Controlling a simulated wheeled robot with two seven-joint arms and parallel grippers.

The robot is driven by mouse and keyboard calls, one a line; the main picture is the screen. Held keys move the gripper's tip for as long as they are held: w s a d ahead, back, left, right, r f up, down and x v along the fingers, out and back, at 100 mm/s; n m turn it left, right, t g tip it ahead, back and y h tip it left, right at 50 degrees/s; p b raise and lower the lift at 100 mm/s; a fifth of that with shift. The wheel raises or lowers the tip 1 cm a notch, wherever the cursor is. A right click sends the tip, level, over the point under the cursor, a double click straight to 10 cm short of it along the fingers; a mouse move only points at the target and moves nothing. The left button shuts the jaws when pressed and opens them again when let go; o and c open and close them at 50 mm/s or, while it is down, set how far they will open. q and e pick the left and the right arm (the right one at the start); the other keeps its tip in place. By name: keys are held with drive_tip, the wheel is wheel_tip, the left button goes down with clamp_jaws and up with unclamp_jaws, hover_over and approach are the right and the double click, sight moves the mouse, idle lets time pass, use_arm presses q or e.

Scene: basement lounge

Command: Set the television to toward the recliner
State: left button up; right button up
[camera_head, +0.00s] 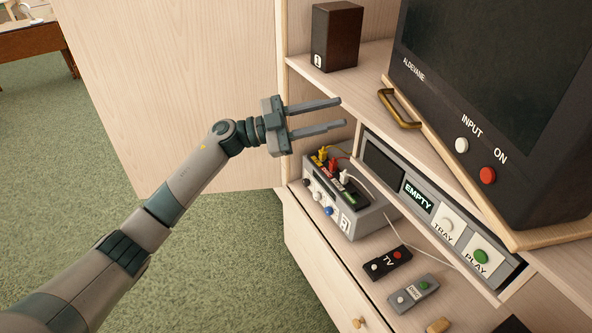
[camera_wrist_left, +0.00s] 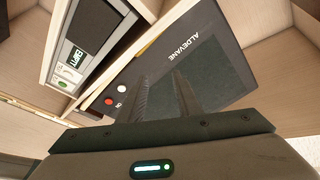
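The black television (camera_head: 450,108), marked ALDEVANE, stands on a light wooden board (camera_head: 452,168) at the upper right. A brass handle (camera_head: 393,112) sits at the board's front left corner. The television also shows in the left wrist view (camera_wrist_left: 190,62), beyond the fingers. My left gripper (camera_head: 343,112) is open and empty, left of the handle and apart from it. Its two fingers point right in the head view, and they also show in the left wrist view (camera_wrist_left: 162,85). My right gripper is not in view. No recliner is in view.
A player (camera_head: 428,205) reading EMPTY sits under the board. A grey switch box (camera_head: 352,222) with cables is below my gripper. Remotes (camera_head: 388,262) lie on the lower shelf. A dark box (camera_head: 337,36) stands above. A wooden panel (camera_head: 180,60) is behind my arm; green carpet lies left.

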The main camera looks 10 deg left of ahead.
use_arm(q)
drive_tip(key=w+a+f+n+t+y, duration=0.2)
drive_tip(key=f+n+t, duration=0.1)
drive_tip(key=f, duration=0.4)
drive_tip(key=w+a+f+n+t+y, duration=0.1)
drive_tip(key=a+f+n+t+y, duration=0.1)
drive_tip(key=f, duration=0.6)
drive_tip(key=w+a+f+n+t+y, duration=0.2)
drive_tip(key=a+f+n+t, duration=0.2)
drive_tip(key=f+n+t, duration=0.1)
drive_tip(key=shift+w+f+n, duration=0.35)
drive_tip(key=shift+f+n, duration=0.15)
drive_tip(key=shift+f, duration=0.75)
